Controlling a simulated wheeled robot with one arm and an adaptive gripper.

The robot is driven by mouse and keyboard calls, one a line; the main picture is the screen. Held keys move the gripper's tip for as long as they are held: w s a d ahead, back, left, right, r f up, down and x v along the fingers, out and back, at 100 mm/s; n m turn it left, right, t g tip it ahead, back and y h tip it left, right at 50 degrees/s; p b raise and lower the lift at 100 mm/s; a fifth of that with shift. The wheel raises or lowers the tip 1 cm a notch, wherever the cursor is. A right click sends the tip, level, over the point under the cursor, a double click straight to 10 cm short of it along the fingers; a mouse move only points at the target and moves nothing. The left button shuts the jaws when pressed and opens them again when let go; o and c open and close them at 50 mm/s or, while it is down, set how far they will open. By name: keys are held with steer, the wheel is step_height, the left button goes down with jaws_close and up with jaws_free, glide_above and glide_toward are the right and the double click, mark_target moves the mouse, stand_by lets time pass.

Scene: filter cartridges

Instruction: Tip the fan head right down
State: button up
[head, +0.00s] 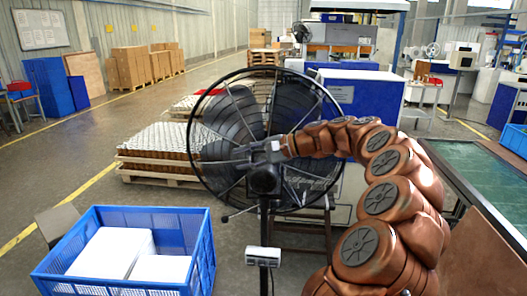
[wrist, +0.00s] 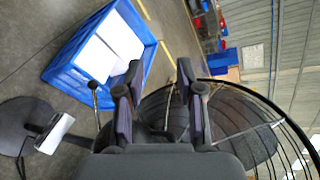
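The black pedestal fan's head (head: 222,112) stands upright in the middle of the head view, its round cage seen from behind. Its dark motor housing (head: 264,181) sits on top of a thin pole (head: 264,225), and a short rod with a ball end sticks out to the lower left. My gripper (head: 246,151) is at the back of the cage, just above the housing. In the wrist view my gripper's two fingers (wrist: 159,78) are apart, with the cage (wrist: 235,118) behind and to the right. I see nothing clamped between them; contact with the fan is unclear.
A blue crate (head: 205,250) with white blocks stands at the lower left. A white control box (head: 263,256) is on the fan pole. A loaded pallet (head: 150,177) lies behind the fan to the left. A green-topped table (head: 490,185) is at the right.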

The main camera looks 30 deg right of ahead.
mark_target(264, 151)
steer(key=d+f+m+t+h, duration=0.2)
steer(key=d+m+t, duration=0.15)
steer(key=d, duration=1.15)
steer(key=shift+m, duration=0.45)
steer(key=shift+p+x, duration=1.2)
steer(key=shift+x, duration=3)
steer(key=shift+d, duration=0.1)
steer(key=shift+c, duration=0.2)
jaws_close()
steer(key=shift+r, duration=0.1)
